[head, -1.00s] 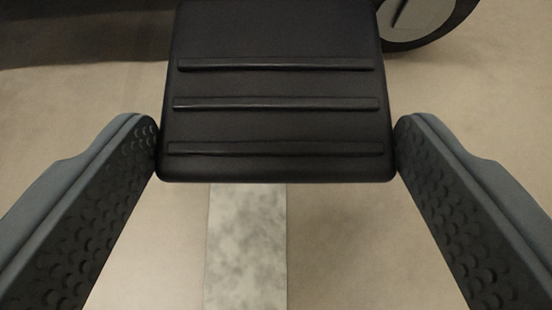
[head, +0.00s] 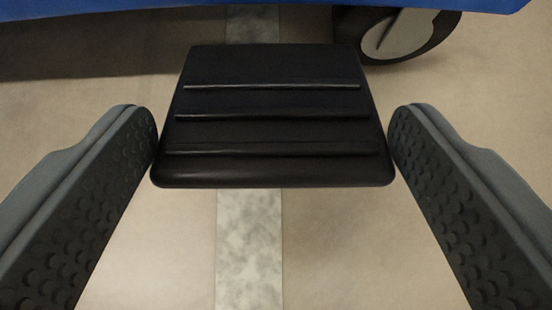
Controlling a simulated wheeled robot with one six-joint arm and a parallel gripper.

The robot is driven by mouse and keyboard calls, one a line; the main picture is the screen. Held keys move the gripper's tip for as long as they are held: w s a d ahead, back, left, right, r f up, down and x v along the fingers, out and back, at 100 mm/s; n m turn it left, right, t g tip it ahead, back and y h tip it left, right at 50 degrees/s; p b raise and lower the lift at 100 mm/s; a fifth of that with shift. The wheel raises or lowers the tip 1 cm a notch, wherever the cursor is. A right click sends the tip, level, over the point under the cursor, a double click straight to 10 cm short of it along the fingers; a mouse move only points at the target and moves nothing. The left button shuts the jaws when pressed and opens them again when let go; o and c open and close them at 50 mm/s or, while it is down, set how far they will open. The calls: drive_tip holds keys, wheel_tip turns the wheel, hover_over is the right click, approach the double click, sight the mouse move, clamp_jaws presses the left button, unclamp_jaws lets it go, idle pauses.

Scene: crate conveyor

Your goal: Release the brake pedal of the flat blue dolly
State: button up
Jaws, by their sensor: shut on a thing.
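The brake pedal (head: 272,130) is a black, ribbed pad in the middle of the head view. It tilts, with its far edge looking narrower than its near edge. My gripper (head: 272,150) is shut on the pedal, with one grey finger with a dark dimpled pad at each side of its near end. The blue dolly (head: 120,8) shows only as a strip of its blue edge along the top of the view. The joint between pedal and dolly is hidden.
A dark wheel with a grey hub (head: 397,34) stands under the dolly at the upper right. A pale mottled strip (head: 249,250) runs along the beige floor (head: 150,250) beneath the pedal. The floor near the fingers is clear.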

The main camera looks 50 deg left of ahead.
drive_tip(key=shift+w+a+r, duration=0.25)
drive_tip(key=shift+r, duration=0.15)
drive_tip(key=o, duration=1.3)
drive_tip(key=shift+a+r, duration=0.1)
drive_tip(key=shift+a, duration=0.1)
drive_tip(key=shift+o, duration=0.4)
drive_tip(key=shift+s, duration=0.1)
drive_tip(key=shift+f, duration=0.25)
drive_tip(key=shift+d, duration=0.2)
drive_tip(key=shift+s, duration=0.1)
drive_tip(key=shift+d, duration=0.15)
drive_tip(key=v, duration=1.7)
drive_tip(key=shift+r, duration=0.2)
